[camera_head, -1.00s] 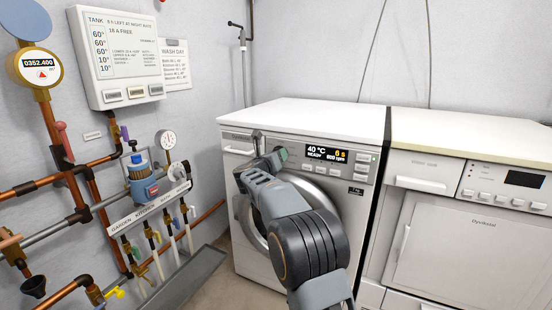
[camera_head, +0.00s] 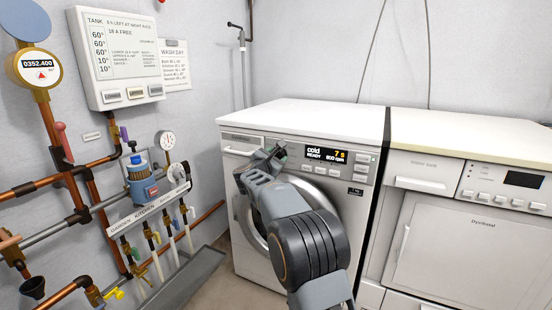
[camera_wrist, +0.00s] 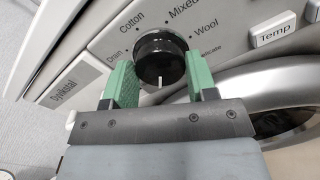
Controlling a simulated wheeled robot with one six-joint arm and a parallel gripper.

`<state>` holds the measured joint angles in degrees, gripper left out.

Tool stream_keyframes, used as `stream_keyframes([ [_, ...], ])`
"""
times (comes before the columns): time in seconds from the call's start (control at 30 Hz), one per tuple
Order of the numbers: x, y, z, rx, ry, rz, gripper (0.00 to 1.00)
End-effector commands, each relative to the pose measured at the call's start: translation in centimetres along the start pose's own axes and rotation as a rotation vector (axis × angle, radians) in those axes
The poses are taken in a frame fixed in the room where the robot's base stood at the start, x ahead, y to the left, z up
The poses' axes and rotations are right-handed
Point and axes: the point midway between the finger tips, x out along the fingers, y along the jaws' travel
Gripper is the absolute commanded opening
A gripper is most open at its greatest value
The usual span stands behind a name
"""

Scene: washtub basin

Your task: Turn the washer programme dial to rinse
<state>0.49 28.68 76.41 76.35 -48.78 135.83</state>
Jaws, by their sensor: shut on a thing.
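The programme dial (camera_wrist: 162,48) is a black round knob on the washer's front panel. In the wrist view its white pointer mark faces down, toward my gripper's body. Drain, Cotton, Mixed, Wool and Delicate show around its upper side; a rinse label is not in view, and the lower side is covered. My gripper (camera_wrist: 160,80) is shut on the dial, one green pad on each side. In the head view my gripper (camera_head: 274,154) hides most of the dial on the washer (camera_head: 345,210). The washer's display (camera_head: 326,154) reads "cold" and "READY".
A Temp button (camera_wrist: 273,32) lies right of the dial. The round door (camera_head: 335,208) is below. A second white machine (camera_head: 470,245) stands to the right. Pipes and valves (camera_head: 150,215) line the left wall. The white washer top (camera_head: 310,118) is clear.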

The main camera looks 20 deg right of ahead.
Motion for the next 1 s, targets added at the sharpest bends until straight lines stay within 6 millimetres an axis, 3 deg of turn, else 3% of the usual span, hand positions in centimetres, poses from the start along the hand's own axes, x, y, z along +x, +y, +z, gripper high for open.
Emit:
stream_keyframes([
  [0.33, -0.05, 0.02, -0.14, 0.121, 0.002, 0.002, 0.28],
  [0.87, -0.05, 0.02, -0.15, 0.143, 0.002, 0.001, 0.28],
  [0.9, -0.05, 0.02, -0.15, 0.142, 0.002, 0.001, 0.53],
  [1.0, -0.04, 0.0, -0.13, 0.142, 0.002, 0.001, 0.63],
])
